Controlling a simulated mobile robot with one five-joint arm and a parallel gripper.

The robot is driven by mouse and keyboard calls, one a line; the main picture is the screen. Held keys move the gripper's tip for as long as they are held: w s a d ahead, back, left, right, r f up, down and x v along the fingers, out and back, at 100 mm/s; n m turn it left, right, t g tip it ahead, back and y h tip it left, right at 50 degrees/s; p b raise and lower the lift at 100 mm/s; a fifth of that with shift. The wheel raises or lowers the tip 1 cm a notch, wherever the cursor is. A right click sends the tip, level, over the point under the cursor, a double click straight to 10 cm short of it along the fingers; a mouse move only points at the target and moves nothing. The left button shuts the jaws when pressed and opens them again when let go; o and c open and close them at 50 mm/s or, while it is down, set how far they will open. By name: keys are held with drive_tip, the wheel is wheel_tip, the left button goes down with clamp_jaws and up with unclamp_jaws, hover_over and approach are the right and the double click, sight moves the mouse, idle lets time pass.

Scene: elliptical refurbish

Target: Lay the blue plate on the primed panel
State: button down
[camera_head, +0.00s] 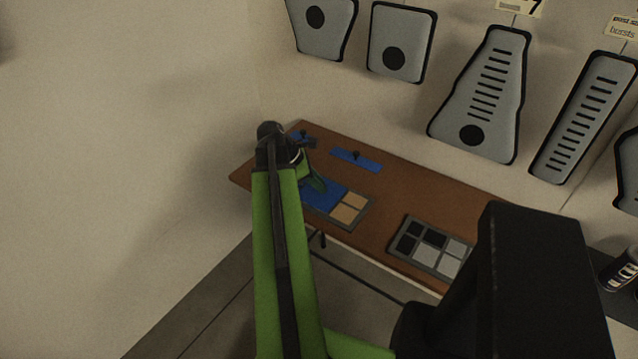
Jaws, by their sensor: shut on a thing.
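My gripper (319,185) reaches over the left part of the wooden bench, at the end of my green arm. It is shut on a blue plate (328,197). The plate covers the left part of a grey-rimmed panel (353,221) that shows tan squares on its right side. I cannot tell whether the plate touches the panel or is held just above it. My arm hides the plate's left side and the grip itself. A second blue piece, a long strip with a black knob (357,161), lies behind on the bench.
Another blue piece with a dark knob (301,136) lies at the back left, partly behind my arm. A second grey-rimmed panel (401,249) with dark and light squares lies to the right. The brown bench (385,190) is bare between them. Grey pieces (402,35) hang on the wall.

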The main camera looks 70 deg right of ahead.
drive_tip(key=shift+f, duration=0.15)
drive_tip(key=c, duration=1.1)
unclamp_jaws()
drive_tip(key=shift+c, duration=0.2)
drive_tip(key=p+v, duration=1.4)
drive_tip(key=v, duration=0.3)
drive_tip(key=shift+r, duration=0.25)
drive_tip(key=shift+a, duration=0.1)
